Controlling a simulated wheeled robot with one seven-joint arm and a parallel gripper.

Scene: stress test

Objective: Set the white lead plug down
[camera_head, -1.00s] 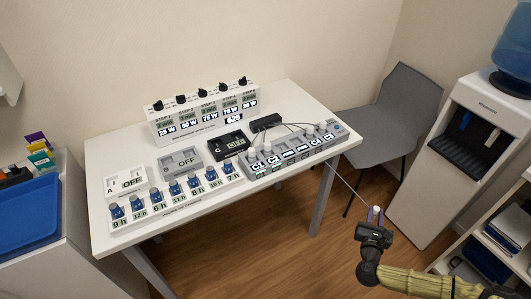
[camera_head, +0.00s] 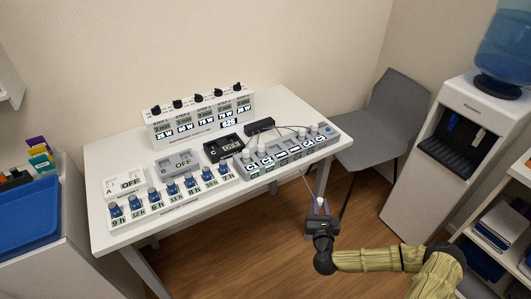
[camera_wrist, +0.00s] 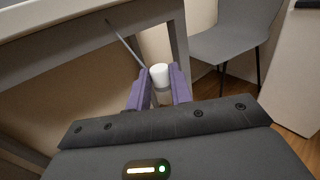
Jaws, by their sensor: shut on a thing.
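The white lead plug (camera_wrist: 160,74) is between the two purple fingers of my gripper (camera_wrist: 158,92) in the wrist view, with its lead running up and left towards the table. In the head view my gripper (camera_head: 320,210) is shut on the plug, off the front right corner of the table, above the floor. The lead runs from there to the grey panel (camera_head: 292,150) with labelled sockets on the table's right side. Several white plugs stand along that panel.
The white table (camera_head: 262,195) also holds a row of blue-topped timers (camera_head: 172,188), boxes marked A, B and C, and a step unit (camera_head: 205,120). A grey chair (camera_head: 385,115) and a water dispenser (camera_head: 455,150) stand at right. Bare wooden floor lies below my gripper.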

